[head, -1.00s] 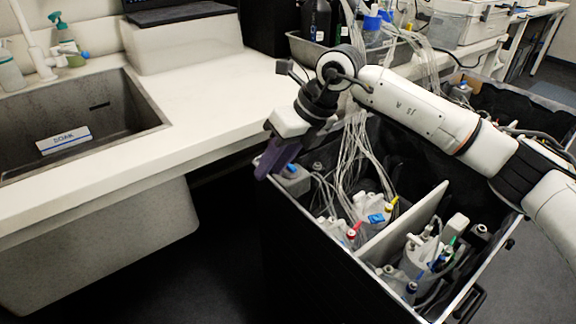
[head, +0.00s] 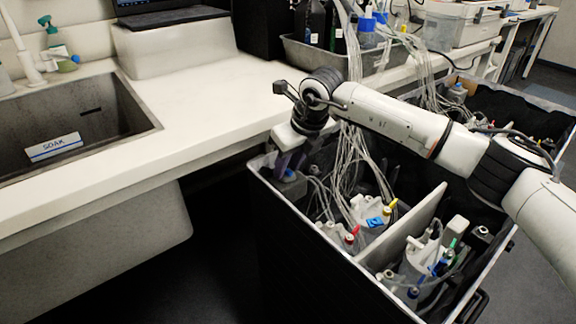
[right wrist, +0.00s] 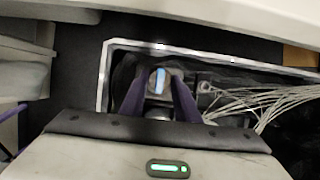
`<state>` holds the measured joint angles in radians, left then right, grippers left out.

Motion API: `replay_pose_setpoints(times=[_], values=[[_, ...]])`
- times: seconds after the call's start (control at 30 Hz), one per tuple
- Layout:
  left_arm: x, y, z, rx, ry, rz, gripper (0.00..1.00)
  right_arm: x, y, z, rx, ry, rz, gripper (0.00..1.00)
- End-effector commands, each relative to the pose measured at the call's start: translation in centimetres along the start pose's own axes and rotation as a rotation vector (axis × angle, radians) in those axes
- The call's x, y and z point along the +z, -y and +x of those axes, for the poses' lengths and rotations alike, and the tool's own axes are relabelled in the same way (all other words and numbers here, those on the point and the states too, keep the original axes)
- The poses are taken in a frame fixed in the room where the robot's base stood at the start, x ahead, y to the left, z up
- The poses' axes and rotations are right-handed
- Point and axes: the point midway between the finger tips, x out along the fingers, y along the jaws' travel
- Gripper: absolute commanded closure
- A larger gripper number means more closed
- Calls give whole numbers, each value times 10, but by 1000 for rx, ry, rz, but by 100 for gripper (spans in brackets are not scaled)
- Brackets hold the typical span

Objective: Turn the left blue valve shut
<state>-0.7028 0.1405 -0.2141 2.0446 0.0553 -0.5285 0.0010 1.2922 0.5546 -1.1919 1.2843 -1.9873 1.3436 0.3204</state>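A valve with a blue handle (right wrist: 161,80) is in the corner of the dark open crate, on top of a grey bottle. It also shows in the head view (head: 290,174), partly behind the fingers. My right gripper (right wrist: 157,88) is open, with its two purple fingers on either side of the blue handle. In the head view my right gripper (head: 287,163) points down at the crate's left corner. I cannot tell whether the fingers touch the handle. My left gripper is not in view.
The crate (head: 322,253) has metal rims and a pale divider (head: 405,226). Pale tubes (head: 362,165) run down beside my right gripper. Other bottles carry a blue piece (head: 375,221) and red, yellow and green parts. The white counter (head: 215,105) borders the crate.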

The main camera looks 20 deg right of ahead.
Motion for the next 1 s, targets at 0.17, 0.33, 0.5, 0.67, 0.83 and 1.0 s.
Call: replay_pose_setpoints(times=[0.17, 0.33, 0.5, 0.67, 0.83, 1.0], values=[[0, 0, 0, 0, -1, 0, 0, 0, 0, 2, 0, 0, -1, 71], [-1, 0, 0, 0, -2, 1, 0, 0, 0, 2, 0, 0, -1, 83], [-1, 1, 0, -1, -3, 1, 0, 0, 0, 2, 1, -1, -1, 100], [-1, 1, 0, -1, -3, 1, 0, 0, 0, 2, -1, -1, 4, 100], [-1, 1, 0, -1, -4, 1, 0, 0, -1, 2, -16, -2, 37, 100], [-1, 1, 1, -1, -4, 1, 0, 0, -2, 2, -51, -2, 120, 100]])
